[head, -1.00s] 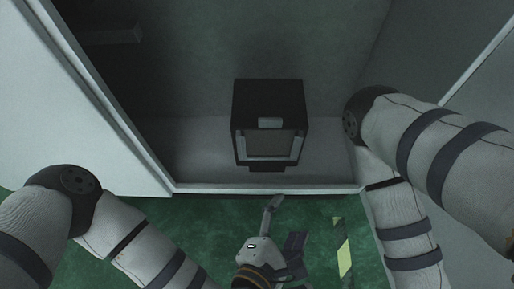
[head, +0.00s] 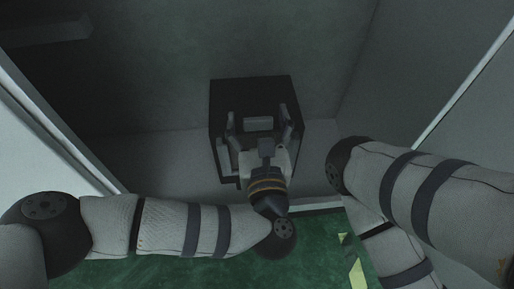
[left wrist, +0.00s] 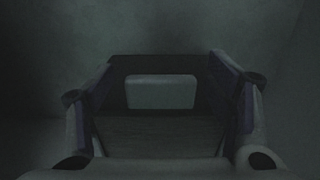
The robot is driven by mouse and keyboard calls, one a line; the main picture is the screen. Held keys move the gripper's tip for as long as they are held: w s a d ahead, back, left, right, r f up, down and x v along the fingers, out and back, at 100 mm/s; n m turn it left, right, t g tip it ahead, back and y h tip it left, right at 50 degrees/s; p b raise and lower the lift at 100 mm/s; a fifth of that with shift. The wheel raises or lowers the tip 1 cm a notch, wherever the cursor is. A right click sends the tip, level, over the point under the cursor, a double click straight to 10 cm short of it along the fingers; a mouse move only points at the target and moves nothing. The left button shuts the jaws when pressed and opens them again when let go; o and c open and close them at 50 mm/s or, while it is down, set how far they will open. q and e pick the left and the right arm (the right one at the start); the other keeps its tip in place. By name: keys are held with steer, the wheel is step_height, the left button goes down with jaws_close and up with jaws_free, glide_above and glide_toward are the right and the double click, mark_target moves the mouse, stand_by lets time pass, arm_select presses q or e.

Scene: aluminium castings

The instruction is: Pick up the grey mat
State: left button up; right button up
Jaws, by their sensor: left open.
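A small pale grey rectangle (head: 258,123), which looks like the grey mat, lies at the far side of a black box-like holder (head: 225,92). It also shows in the left wrist view (left wrist: 161,91), straight ahead between the fingers. My left gripper (head: 258,115) is over the holder with its fingers spread, one to each side of the grey rectangle. In the left wrist view both fingers stand apart from it, with nothing between them touching. My right gripper is out of view; only the right arm shows.
The holder stands inside a grey recess with side walls and a pale front edge (head: 318,206). The recess floor is bare on both sides of the holder. Green floor (head: 160,265) with a yellow marking (head: 357,272) lies in front.

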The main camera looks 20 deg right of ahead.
arm_select(q)
steer(key=shift+w, duration=0.1)
steer(key=c, duration=1.7)
